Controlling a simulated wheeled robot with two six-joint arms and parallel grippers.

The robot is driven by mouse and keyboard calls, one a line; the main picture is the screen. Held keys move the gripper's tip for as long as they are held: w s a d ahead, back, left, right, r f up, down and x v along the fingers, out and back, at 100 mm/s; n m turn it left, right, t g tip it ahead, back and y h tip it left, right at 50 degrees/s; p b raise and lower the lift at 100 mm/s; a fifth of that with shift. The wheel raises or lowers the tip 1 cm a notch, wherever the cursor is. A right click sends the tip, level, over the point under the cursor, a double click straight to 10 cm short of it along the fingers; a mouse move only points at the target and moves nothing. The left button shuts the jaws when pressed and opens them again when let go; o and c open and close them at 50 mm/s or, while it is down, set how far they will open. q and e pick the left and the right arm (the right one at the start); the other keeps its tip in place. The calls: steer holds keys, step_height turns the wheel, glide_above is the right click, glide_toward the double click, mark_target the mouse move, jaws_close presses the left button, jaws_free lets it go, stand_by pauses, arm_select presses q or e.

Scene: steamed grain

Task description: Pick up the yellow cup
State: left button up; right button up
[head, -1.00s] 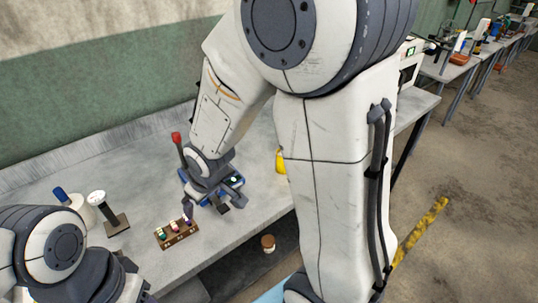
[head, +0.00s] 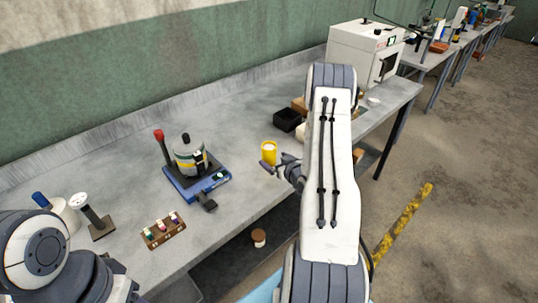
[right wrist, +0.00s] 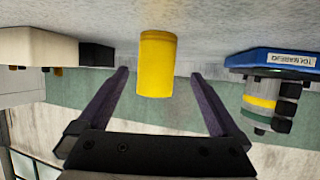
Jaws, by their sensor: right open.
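The yellow cup (head: 269,152) stands upright on the grey table, near its front edge, with a pale top or contents. My right gripper (head: 279,168) is just in front of the cup in the head view. In the right wrist view the cup (right wrist: 156,65) appears between the two open dark fingers of the right gripper (right wrist: 158,80), with gaps on both sides. The wrist view is turned over, so the table lies at the top. My left arm shows at the lower left of the head view, but its fingers are not clear.
A blue device (head: 197,182) with a silver pot (head: 188,155) stands left of the cup. A black box (head: 287,120) and a white oven (head: 364,52) are behind and right. A wooden vial rack (head: 163,231) sits at the front left. Table around the cup is clear.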

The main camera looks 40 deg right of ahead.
mark_target(272, 156)
steer(key=shift+w+f, duration=0.15)
steer(key=shift+w, duration=0.2)
steer(key=x, duration=0.1)
steer(key=p+x, duration=0.1)
steer(key=x, duration=0.1)
steer(key=p+x, duration=0.1)
steer(key=shift+w+d, duration=0.25)
steer(key=shift+d, duration=0.1)
steer(key=shift+w+d+f, duration=0.1)
steer(key=shift+w+f, duration=0.15)
steer(key=shift+w, duration=0.15)
jaws_close()
